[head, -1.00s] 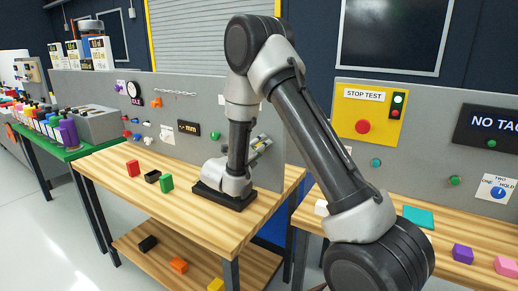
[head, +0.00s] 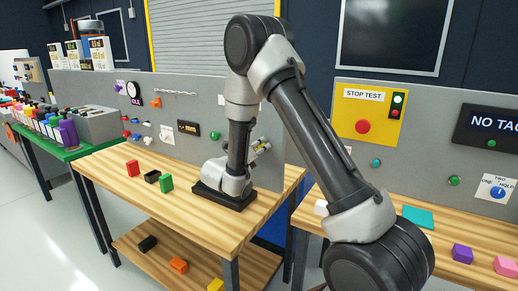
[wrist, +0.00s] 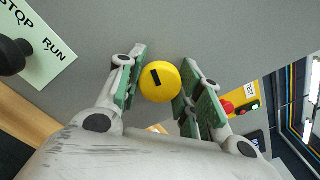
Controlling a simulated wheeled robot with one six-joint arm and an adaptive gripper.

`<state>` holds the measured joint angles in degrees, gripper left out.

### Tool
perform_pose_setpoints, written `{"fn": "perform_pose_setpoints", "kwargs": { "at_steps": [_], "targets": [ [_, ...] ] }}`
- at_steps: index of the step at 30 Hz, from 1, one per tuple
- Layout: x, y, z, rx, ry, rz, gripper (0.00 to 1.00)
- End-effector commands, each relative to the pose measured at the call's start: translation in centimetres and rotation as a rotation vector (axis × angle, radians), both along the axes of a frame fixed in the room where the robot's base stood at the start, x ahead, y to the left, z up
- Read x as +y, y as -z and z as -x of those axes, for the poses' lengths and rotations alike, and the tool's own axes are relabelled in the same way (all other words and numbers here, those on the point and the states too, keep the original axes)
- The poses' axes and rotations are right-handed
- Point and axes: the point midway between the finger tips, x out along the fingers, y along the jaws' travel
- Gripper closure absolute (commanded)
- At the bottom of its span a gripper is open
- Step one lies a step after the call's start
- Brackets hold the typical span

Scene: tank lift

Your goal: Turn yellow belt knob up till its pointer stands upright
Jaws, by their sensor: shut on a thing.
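The yellow knob (wrist: 161,82) is round and sits against a grey panel in the wrist view. A short black pointer mark (wrist: 155,77) on its face is slanted from upper left to lower right in this tilted picture, roughly along the lettering of the nearby sign rather than square to it. My gripper (wrist: 160,85) has its green-padded fingers on either side of the knob and is shut on it. The head view does not show the knob or the gripper; only my arm shows there.
A pale STOP/RUN sign (wrist: 45,40) with a dark round knob (wrist: 12,56) is at upper left in the wrist view. A yellow box with a red button (wrist: 227,108) is close to the right finger. In the head view, wooden benches (head: 225,225) hold small coloured blocks.

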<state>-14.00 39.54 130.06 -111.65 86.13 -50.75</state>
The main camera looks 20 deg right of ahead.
Motion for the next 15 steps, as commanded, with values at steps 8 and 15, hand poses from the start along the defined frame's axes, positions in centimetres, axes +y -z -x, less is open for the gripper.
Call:
{"fn": "perform_pose_setpoints", "kwargs": {
  "at_steps": [8, 15],
  "targets": [
    [0.04, 0.03, 0.01, -0.206, -0.002, -0.151, 0.88],
    [0.04, 0.03, 0.03, -0.391, -0.002, -0.285, 0.88]
  ]
}}
